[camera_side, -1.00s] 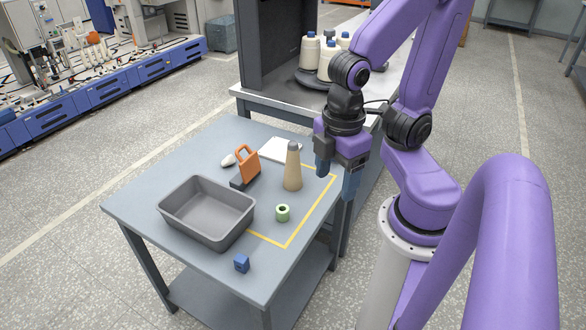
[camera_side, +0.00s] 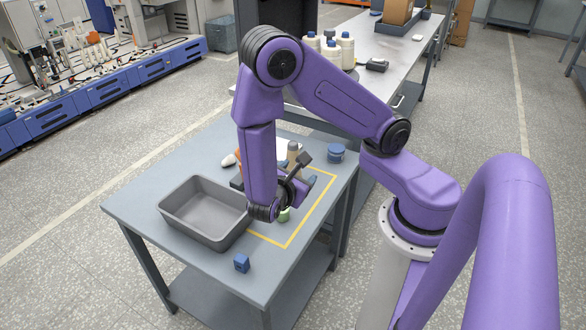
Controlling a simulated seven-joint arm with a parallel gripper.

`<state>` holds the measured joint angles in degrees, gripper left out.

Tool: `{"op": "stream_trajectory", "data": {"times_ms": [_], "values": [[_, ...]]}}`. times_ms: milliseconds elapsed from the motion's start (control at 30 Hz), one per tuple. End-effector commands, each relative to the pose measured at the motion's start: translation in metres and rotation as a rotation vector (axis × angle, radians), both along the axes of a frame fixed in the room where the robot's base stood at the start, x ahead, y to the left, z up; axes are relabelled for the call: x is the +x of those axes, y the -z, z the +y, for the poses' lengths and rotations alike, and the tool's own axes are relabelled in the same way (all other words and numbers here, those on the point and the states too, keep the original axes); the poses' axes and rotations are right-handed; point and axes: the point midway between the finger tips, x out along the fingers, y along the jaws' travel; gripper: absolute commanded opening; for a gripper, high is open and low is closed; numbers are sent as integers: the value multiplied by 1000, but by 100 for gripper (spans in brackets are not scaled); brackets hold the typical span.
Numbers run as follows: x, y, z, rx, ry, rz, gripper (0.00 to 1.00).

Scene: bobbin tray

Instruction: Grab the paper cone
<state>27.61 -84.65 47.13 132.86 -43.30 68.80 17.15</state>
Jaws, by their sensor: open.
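The tan paper cone with a grey tip (camera_side: 293,151) stands upright on the table, in the middle. Only its upper part shows; my arm and gripper hide the lower part. My gripper (camera_side: 304,178) is low over the table, tilted over, at the near side of the cone. Its jaws are open. I cannot tell whether the fingers are around the cone or only beside it.
A grey tray (camera_side: 205,235) stands at the left. A green ring (camera_side: 283,215) is close under my wrist. A blue block (camera_side: 241,263) lies at the front edge, and a blue round container (camera_side: 336,153) stands at the back right. An orange object is mostly hidden.

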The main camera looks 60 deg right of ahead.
Motion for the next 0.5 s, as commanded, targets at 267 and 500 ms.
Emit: {"op": "stream_trajectory", "data": {"times_ms": [267, 500], "values": [[25, 36, -19, -276, -175, 79, 69], [35, 62, -30, -414, -306, 143, 69]]}}
